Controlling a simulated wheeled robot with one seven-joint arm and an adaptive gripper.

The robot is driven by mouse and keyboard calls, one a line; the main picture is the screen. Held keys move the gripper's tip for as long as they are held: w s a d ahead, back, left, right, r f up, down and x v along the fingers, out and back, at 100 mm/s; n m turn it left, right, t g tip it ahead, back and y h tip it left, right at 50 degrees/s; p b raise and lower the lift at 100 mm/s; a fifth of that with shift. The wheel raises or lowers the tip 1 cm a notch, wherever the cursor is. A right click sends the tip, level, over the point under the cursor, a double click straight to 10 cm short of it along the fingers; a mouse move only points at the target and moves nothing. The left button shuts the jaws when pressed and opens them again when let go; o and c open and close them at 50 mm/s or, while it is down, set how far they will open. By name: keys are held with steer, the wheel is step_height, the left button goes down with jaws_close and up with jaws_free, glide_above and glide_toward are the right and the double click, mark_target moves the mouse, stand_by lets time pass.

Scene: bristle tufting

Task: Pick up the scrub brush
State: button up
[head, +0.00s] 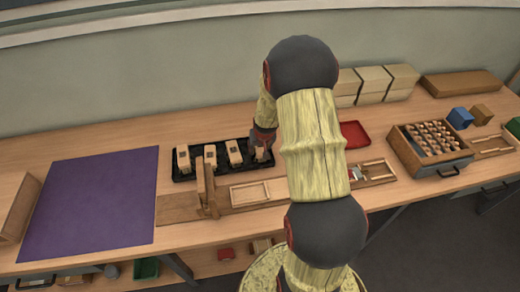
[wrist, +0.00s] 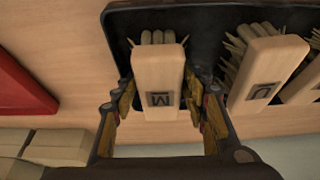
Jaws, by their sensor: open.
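Several wooden block brushes with pale bristles stand in a black tray (head: 222,168). In the wrist view the end brush (wrist: 158,78) lies between my fingers and bears a dark letter mark, like an M in this view. I cannot tell from the mark which brush is the scrub brush. My gripper (wrist: 160,88) is open, one finger on each side of this block, with small gaps visible. In the head view my gripper (head: 261,142) is at the tray's right end and partly hides that brush. A neighbouring brush (wrist: 268,72) is close beside my right-hand finger in the wrist view.
A purple mat (head: 95,205) lies at the left of the table. A wooden fixture with an upright post (head: 206,188) stands in front of the black tray. A red tray (head: 355,134), pale boxes (head: 373,84) and a compartment box (head: 410,155) are to the right.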

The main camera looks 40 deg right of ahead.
steer(key=c, duration=0.4)
steer(key=c, duration=0.6)
steer(key=shift+r, duration=0.15)
steer(key=shift+r+p, duration=0.2)
steer(key=shift+p, duration=0.1)
step_height(320, 180, up, 4)
steer(key=shift+s+f+p, duration=0.1)
steer(key=shift+p, duration=0.45)
steer(key=s+r, duration=0.1)
steer(key=s+a+r+p, duration=0.1)
steer(key=r, duration=0.1)
steer(key=s+a+r, duration=0.1)
steer(key=s+r, duration=0.1)
steer(key=shift+a+r+p, duration=0.1)
steer(key=shift+r+p, duration=0.05)
steer(key=shift+p, duration=0.2)
steer(key=s+a+r+p, duration=0.1)
steer(key=s+a+r, duration=0.2)
steer(key=s, duration=0.5)
steer(key=shift+a+r+p, duration=0.3)
steer(key=shift+a+r, duration=0.1)
steer(key=shift+a, duration=0.25)
